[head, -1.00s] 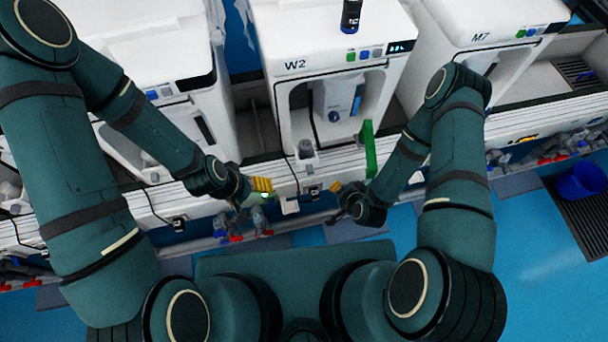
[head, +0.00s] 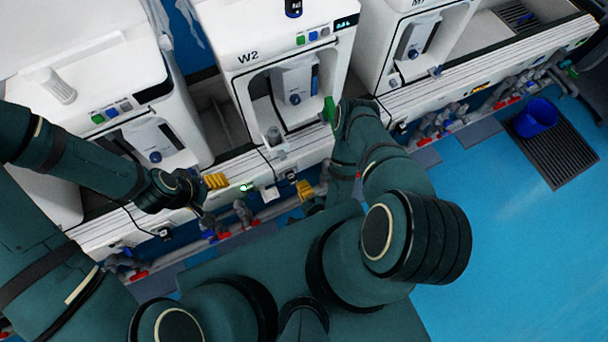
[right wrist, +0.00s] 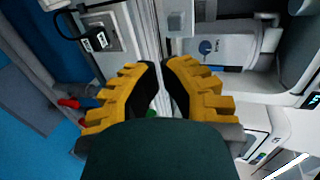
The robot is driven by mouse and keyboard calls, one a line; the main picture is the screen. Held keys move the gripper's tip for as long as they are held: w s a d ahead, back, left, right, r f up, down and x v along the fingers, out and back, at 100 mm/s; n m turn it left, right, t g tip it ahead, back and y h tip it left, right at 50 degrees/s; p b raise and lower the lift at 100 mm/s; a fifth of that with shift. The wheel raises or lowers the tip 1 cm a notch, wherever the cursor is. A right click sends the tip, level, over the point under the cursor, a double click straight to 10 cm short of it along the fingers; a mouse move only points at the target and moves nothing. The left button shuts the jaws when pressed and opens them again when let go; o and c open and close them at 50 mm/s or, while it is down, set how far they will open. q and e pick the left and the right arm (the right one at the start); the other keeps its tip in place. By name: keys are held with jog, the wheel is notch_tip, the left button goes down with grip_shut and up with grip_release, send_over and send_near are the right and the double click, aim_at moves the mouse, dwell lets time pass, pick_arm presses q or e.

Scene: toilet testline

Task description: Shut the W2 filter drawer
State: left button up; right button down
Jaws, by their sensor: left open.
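The white W2 machine (head: 247,57) stands at the upper middle of the head view, with an open recess in its front. A green upright part (head: 329,108) shows at the lower right of its front, mostly hidden behind my right arm. I cannot tell for sure that it is the filter drawer. My right gripper (head: 305,189) is low in front of the machine row, partly hidden by its arm. In the right wrist view its yellow fingers (right wrist: 161,68) have a narrow gap between the tips and nothing clearly held. My left gripper (head: 216,182) is open and empty, left of the right one.
Another white machine (head: 150,75) stands left of W2, and the M7 machine (head: 400,35) stands right. A white rail with pipes and red and blue valves (head: 215,236) runs below them. A blue bucket (head: 536,117) sits on a dark grate. Blue floor is clear at right.

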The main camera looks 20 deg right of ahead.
send_near(280, 144)
notch_tip(280, 144, down, 5)
pick_arm(q)
jog(key=shift+f+b, duration=0.3)
jog(key=shift+f, duration=0.15)
pick_arm(e)
jog(key=shift+w, duration=1.2)
jog(key=w+b, duration=0.2)
jog(key=w, duration=0.2)
jog(key=w+b, duration=0.2)
jog(key=w, duration=0.3)
jog(key=shift+w+a+f, duration=0.15)
jog(key=shift+w, duration=0.45)
pick_arm(q)
jog(key=f, duration=0.1)
jog(key=s+f, duration=0.1)
jog(key=f, duration=0.2)
jog(key=shift+s+d+f, duration=0.1)
jog(key=shift+s+d, duration=0.1)
jog(key=shift+s, duration=0.1)
pick_arm(e)
jog(key=shift+r, duration=0.25)
jog(key=shift+w, duration=0.1)
